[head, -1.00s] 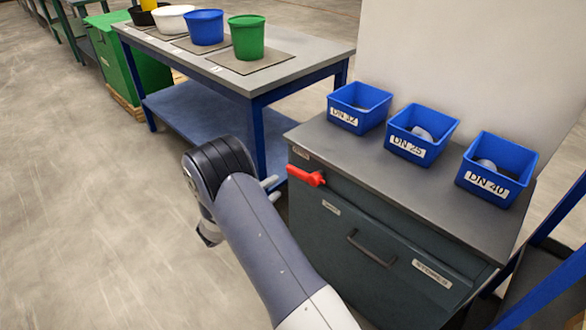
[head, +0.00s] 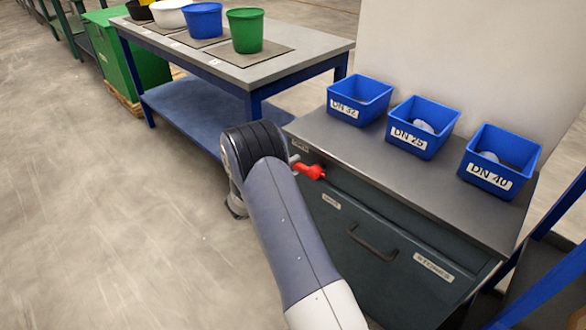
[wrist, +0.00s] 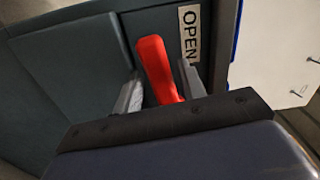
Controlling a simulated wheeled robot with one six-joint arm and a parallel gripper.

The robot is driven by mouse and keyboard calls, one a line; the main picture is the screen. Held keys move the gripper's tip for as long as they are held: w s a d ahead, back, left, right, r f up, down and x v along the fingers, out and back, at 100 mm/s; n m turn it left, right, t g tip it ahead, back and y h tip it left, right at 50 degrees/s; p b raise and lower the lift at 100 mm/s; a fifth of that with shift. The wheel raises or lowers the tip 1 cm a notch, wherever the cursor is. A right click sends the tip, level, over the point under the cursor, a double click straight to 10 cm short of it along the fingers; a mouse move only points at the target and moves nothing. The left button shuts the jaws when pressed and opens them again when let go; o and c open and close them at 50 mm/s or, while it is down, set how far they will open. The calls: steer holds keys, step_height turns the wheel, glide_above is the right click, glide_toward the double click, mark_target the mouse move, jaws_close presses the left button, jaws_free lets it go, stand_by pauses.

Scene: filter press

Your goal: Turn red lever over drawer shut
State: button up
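The red lever (head: 311,171) is on the front of the dark grey cabinet (head: 390,235), near its upper left corner and above the drawer handle (head: 372,243). In the wrist view the lever (wrist: 157,68) stands between my two fingers, beside a label reading OPEN (wrist: 190,33). My gripper (wrist: 163,88) is open around the lever. A gap shows on the left finger's side; I cannot tell whether the right finger touches. In the head view my wrist hides most of the gripper, and one fingertip shows at the lever's left end.
Blue bins marked DN 32 (head: 358,100), DN 25 (head: 417,128) and DN 40 (head: 499,162) stand on the cabinet top. A workbench (head: 300,62) with several buckets is behind, close to my wrist. The floor at left is clear.

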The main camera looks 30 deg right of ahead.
jaws_close()
